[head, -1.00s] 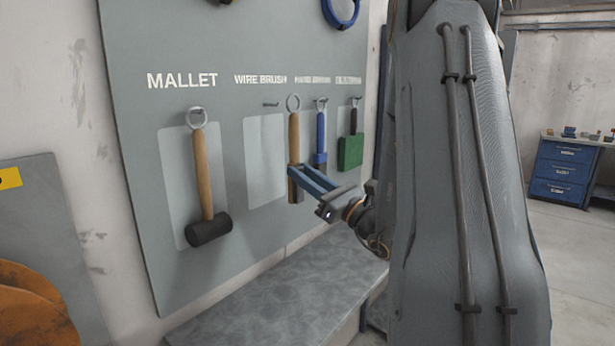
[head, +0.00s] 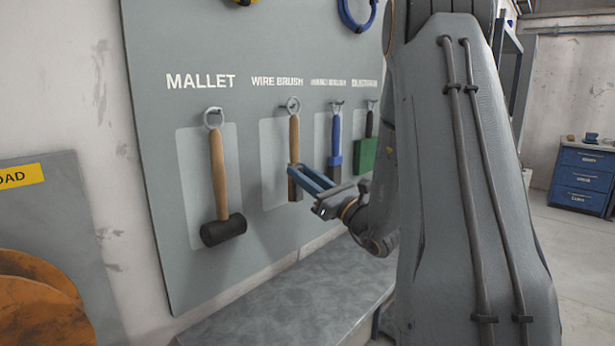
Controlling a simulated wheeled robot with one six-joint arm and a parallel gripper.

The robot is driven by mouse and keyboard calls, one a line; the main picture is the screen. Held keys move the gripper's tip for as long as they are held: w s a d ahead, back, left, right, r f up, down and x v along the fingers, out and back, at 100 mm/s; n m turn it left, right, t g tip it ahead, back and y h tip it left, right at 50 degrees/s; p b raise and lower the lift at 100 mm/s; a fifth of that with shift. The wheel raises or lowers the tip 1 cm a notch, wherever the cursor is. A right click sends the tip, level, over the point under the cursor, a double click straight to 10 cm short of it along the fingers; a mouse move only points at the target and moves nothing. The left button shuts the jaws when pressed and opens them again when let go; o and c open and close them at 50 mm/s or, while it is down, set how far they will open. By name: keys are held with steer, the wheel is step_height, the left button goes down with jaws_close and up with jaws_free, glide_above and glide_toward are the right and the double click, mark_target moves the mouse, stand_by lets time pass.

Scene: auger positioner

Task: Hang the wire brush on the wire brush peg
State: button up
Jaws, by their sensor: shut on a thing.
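The wire brush (head: 294,140) has a wooden handle, a grey ring at its top and a dark lower end. It is upright in front of the pale panel under the WIRE BRUSH label. My gripper (head: 295,171), with blue fingers, is shut on the brush low on its handle, coming from the right. The brush's ring (head: 293,104) appears at the wire brush peg (head: 290,107), overlapping it in the picture. I cannot tell whether the peg passes through the ring. The dark lower end is partly hidden by the fingers.
A mallet (head: 217,168) hangs to the left. A blue-handled brush (head: 335,145) and a green-ended tool (head: 365,152) hang close on the right. A grey ledge (head: 290,300) runs below the board (head: 165,130). Blue drawers (head: 583,178) stand far right.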

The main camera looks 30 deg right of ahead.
steer(key=shift+w+a+f+b, duration=0.25)
steer(key=shift+w+b, duration=0.1)
steer(key=shift+w, duration=0.2)
steer(key=shift+w+a+f+b, duration=0.15)
steer(key=shift+w+f+b, duration=0.15)
steer(key=shift+w, duration=0.2)
steer(key=o, duration=1.2)
steer(key=b+v, duration=0.3)
steer(key=v, duration=0.4)
steer(key=shift+s+f, duration=0.15)
steer(key=shift+s, duration=0.2)
